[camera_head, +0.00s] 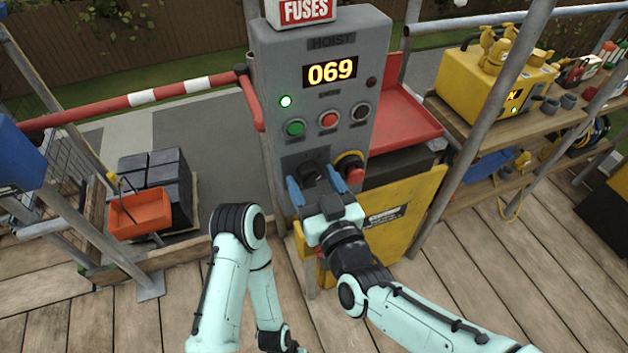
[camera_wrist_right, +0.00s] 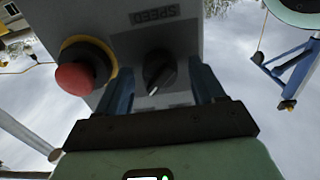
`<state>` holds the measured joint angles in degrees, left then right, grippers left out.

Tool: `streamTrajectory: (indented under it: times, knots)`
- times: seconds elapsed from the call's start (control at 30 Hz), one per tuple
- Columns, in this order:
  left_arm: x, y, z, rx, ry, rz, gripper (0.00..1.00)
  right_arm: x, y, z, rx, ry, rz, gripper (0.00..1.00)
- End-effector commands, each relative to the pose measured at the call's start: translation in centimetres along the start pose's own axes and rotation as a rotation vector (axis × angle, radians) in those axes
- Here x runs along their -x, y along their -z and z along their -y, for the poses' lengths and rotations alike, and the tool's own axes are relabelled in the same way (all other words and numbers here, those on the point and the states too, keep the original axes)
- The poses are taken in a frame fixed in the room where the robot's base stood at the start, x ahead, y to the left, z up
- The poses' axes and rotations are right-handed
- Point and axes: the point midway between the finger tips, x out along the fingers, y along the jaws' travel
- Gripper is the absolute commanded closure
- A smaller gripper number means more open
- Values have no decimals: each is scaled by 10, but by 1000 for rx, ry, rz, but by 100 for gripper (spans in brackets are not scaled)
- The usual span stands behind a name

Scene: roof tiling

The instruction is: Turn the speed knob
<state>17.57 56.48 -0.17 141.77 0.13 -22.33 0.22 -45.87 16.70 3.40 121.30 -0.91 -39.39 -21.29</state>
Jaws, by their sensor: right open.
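The black speed knob (camera_head: 311,172) is on the lower front of the grey hoist box (camera_head: 345,120). In the right wrist view, the knob (camera_wrist_right: 158,72) sits below an upside-down "SPEED" label (camera_wrist_right: 155,14), with a pale pointer mark at its lower left. My right gripper (camera_head: 315,184) is open, its blue fingers pointing at the panel on either side of the knob. The wrist view shows the fingers (camera_wrist_right: 162,82) straddling it; I cannot tell whether they touch it. My left arm is in the head view, but its gripper is not.
A red emergency stop (camera_head: 354,170) sits close right of the knob and is also near a finger in the wrist view (camera_wrist_right: 76,77). Green (camera_head: 295,128), red (camera_head: 329,119) and black (camera_head: 361,111) buttons are above. The display (camera_head: 330,72) reads 069; a green lamp (camera_head: 286,101) is lit.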

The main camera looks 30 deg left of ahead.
Motion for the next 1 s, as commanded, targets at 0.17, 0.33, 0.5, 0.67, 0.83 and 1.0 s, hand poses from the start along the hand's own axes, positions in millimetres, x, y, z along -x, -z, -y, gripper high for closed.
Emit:
streamTrajectory:
  times: [0.17, 0.33, 0.5, 0.67, 0.83, 1.0]
  knots:
    - [0, 0, 0, 0, 0, 0, 57, 0, 0, 0, 0, 0, 0, 32]
    - [0, 0, 0, 0, 0, 0, 57, 0, 0, 0, 0, 0, 0, 71]
    - [0, 0, 0, 0, 0, 0, 57, 0, 0, 0, 1, 0, 0, 88]
    - [-1, 0, 0, 0, 0, -1, 57, 0, 0, 0, 19, 0, 0, 88]
    - [-5, 2, 1, -1, -1, -6, 57, 0, -1, 0, 83, -1, -1, 88]
    - [-10, 5, 2, -1, -3, -14, 57, 0, -2, -1, 199, -1, 0, 88]
